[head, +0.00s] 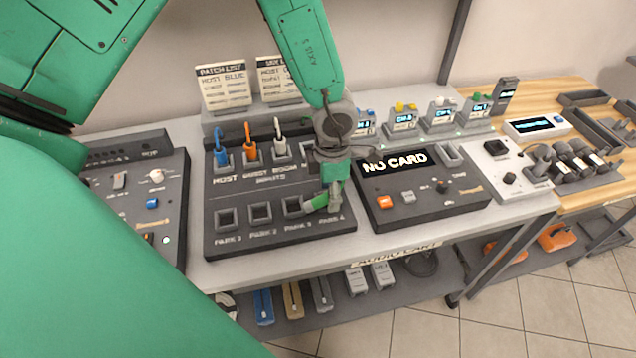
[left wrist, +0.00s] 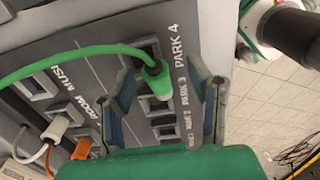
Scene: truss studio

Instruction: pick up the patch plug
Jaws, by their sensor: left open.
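The green patch plug (left wrist: 157,80), with a green cable, shows in the left wrist view close to the PARK 3 and PARK 4 sockets of the patch panel (left wrist: 95,50). I cannot tell whether it is seated in a socket. My left gripper (left wrist: 167,92) is open, with one finger on each side of the plug and visible gaps between. In the head view the left gripper (head: 334,203) is over the right end of the dark patch panel (head: 285,235), hiding the PARK 4 socket and most of the plug. My right gripper is not in view.
Blue (head: 221,152), orange (head: 250,148) and white (head: 279,142) plugs stand in the panel's back row. A NO CARD console (head: 425,198) sits right of the panel, and another console (head: 150,205) left. Two list cards (head: 223,88) stand behind.

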